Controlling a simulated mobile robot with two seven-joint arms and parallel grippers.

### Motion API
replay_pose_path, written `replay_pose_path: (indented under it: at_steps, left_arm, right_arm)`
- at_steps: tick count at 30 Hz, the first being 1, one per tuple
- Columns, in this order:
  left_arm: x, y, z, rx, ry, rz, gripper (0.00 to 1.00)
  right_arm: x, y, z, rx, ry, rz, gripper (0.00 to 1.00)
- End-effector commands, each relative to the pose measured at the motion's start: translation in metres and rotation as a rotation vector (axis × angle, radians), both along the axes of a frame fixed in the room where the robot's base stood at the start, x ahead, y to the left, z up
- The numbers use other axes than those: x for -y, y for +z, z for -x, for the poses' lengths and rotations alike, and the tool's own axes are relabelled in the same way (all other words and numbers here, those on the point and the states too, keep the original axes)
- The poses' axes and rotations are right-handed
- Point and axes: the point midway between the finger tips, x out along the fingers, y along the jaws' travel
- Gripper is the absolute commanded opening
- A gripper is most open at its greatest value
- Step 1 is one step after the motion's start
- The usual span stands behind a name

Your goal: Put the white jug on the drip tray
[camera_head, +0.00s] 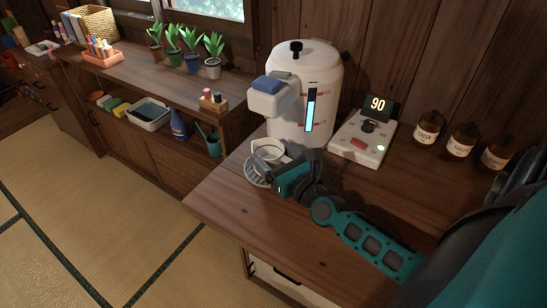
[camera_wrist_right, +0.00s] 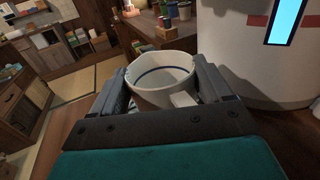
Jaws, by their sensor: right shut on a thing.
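The white jug (camera_head: 268,149) is in my right gripper (camera_head: 279,161), upright at the near side of the white water dispenser. In the right wrist view the jug (camera_wrist_right: 163,76) has a blue line inside and sits between the two fingers of the right gripper (camera_wrist_right: 162,85), its handle towards the palm. The jug looks empty. The round grey slatted drip tray (camera_head: 255,179) shows below the jug, partly hidden by the jug and gripper. I cannot tell whether the jug touches the tray. My left gripper is not in view.
The white dispenser (camera_head: 310,100), with a spout head (camera_head: 268,97), stands just behind the jug. A control box (camera_head: 362,140) reading 90 and several brown bottles (camera_head: 426,128) are to its right. The near left part of the tabletop (camera_head: 225,205) is clear.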

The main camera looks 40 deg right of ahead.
Motion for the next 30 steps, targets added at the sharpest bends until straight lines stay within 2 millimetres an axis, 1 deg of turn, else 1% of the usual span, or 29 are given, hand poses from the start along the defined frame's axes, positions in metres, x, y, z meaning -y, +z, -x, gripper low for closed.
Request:
replay_pose_path:
  at_steps: [6, 10, 11, 17, 24, 27, 30]
  left_arm:
    - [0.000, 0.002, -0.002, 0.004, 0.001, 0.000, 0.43]
    - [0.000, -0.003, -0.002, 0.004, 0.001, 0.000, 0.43]
    - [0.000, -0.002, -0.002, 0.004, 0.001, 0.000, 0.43]
    - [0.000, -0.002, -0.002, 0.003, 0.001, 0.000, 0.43]
    - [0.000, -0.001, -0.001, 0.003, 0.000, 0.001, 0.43]
    - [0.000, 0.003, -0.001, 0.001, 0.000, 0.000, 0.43]
    - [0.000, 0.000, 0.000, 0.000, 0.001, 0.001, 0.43]
  right_arm:
    - [0.000, 0.002, 0.000, 0.004, -0.001, 0.000, 0.41]
    - [0.000, -0.003, 0.000, 0.003, -0.001, 0.000, 0.41]
    - [0.000, -0.002, 0.000, 0.002, 0.000, 0.000, 0.80]
    - [0.000, -0.002, 0.000, 0.001, 0.000, 0.000, 0.99]
    - [0.000, -0.001, 0.000, 0.001, 0.000, 0.000, 1.00]
    - [0.000, 0.003, 0.000, 0.001, -0.001, 0.000, 1.00]
    - [0.000, 0.000, 0.011, -0.001, 0.000, 0.001, 1.00]
